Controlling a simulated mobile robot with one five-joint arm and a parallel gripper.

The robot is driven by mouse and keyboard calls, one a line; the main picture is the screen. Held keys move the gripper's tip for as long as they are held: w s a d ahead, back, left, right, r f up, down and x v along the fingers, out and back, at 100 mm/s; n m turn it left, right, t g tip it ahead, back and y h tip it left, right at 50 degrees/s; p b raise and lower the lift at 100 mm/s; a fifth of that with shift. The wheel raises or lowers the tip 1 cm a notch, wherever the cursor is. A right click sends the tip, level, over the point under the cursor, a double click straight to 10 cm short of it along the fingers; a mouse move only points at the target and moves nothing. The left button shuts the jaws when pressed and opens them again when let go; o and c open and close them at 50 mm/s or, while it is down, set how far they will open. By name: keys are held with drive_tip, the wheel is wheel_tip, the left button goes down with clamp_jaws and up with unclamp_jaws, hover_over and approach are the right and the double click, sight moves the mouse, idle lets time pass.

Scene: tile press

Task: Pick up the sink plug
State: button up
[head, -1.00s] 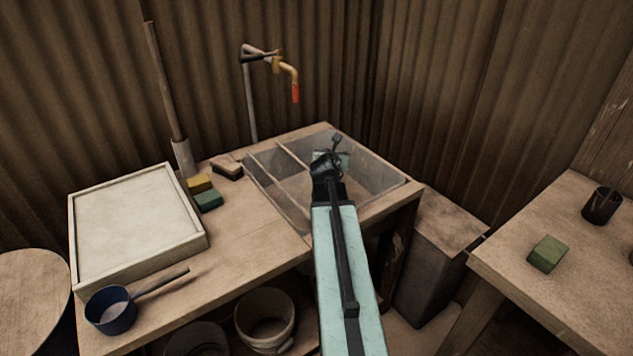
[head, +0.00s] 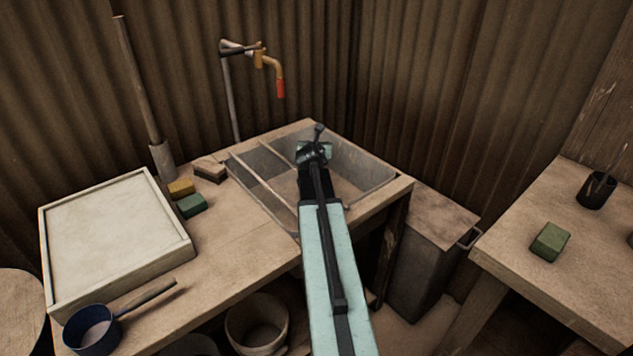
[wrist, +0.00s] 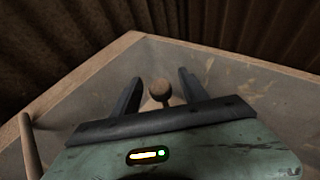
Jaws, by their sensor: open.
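A round brown knob on a short stem, which looks like the sink plug (wrist: 160,89), shows in the wrist view, apparently inside the basin. My gripper (wrist: 160,76) is open, with one dark finger on each side of the knob in the picture. I see no contact, and I cannot tell how deep the knob sits between the fingers. In the head view my gripper (head: 315,150) is over the grey sink (head: 367,165). The arm and gripper hide part of the basin, and I cannot make out the plug there.
A divider bar (head: 262,180) crosses the sink's left part. Blocks (head: 190,205), a framed tray (head: 115,240) and a blue pan (head: 92,330) are on the bench to the left. A dark bin (head: 428,245) stands right of the bench.

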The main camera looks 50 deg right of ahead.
drive_tip(key=x, duration=0.2)
drive_tip(key=shift+w+d, duration=0.15)
drive_tip(key=shift+d, duration=0.05)
clamp_jaws()
idle(1.2)
